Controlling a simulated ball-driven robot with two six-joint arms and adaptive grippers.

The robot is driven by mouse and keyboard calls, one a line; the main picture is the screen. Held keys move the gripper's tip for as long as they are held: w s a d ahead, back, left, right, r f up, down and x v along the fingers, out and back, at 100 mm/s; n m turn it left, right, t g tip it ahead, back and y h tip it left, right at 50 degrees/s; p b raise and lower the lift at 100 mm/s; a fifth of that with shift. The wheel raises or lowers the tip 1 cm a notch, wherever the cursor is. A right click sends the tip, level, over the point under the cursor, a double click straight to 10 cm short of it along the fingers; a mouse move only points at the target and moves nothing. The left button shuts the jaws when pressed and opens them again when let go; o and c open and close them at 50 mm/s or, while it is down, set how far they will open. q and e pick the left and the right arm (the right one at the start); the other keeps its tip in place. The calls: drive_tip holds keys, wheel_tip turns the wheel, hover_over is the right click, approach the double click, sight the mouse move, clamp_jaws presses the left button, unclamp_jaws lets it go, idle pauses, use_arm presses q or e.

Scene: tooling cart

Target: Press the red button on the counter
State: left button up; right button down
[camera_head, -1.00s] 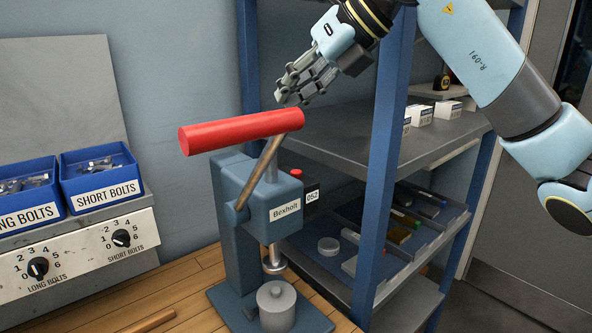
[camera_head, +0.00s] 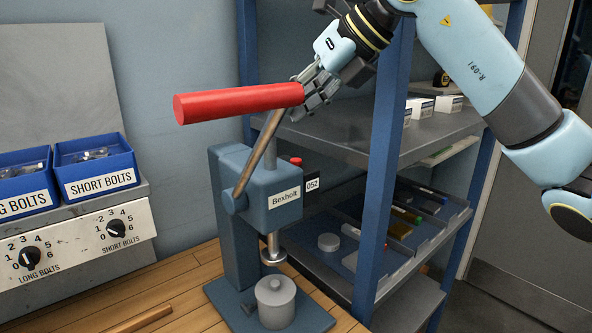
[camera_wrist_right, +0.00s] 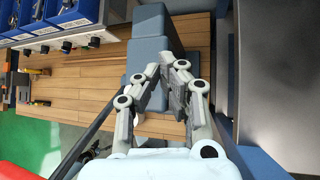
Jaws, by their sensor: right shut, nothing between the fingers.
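The red button (camera_head: 296,161) is a small cap on top of the counter (camera_head: 312,184), a dark box reading 052 on the right side of the blue-grey Boxholt press (camera_head: 268,200). My right gripper (camera_head: 299,112) is shut and empty, above the button and apart from it. Its fingers point down beside the right end of the press's red handle (camera_head: 235,103); I cannot tell if they touch it. In the wrist view the shut fingers (camera_wrist_right: 167,62) are over the press (camera_wrist_right: 150,45), and the button cannot be made out. My left gripper is out of view.
A blue shelf post (camera_head: 383,170) and grey shelves (camera_head: 350,130) stand close on the right. Blue bolt bins (camera_head: 97,176) sit above a dial panel (camera_head: 75,243) on the left. A lidded grey pot (camera_head: 276,302) stands under the press ram.

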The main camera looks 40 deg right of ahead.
sight(297, 160)
wheel_tip(297, 160, down, 5)
drive_tip(key=b, duration=0.3)
idle(1.3)
drive_tip(key=shift+f+b, duration=0.35)
drive_tip(key=shift+b, duration=0.35)
drive_tip(key=shift+f+b, duration=0.4)
drive_tip(key=shift+r, duration=0.15)
idle(0.5)
drive_tip(key=shift+r+p, duration=0.5)
drive_tip(key=shift+r, duration=0.2)
wheel_tip(297, 160, up, 5)
drive_tip(key=p, duration=0.3)
drive_tip(key=shift+p, duration=0.3)
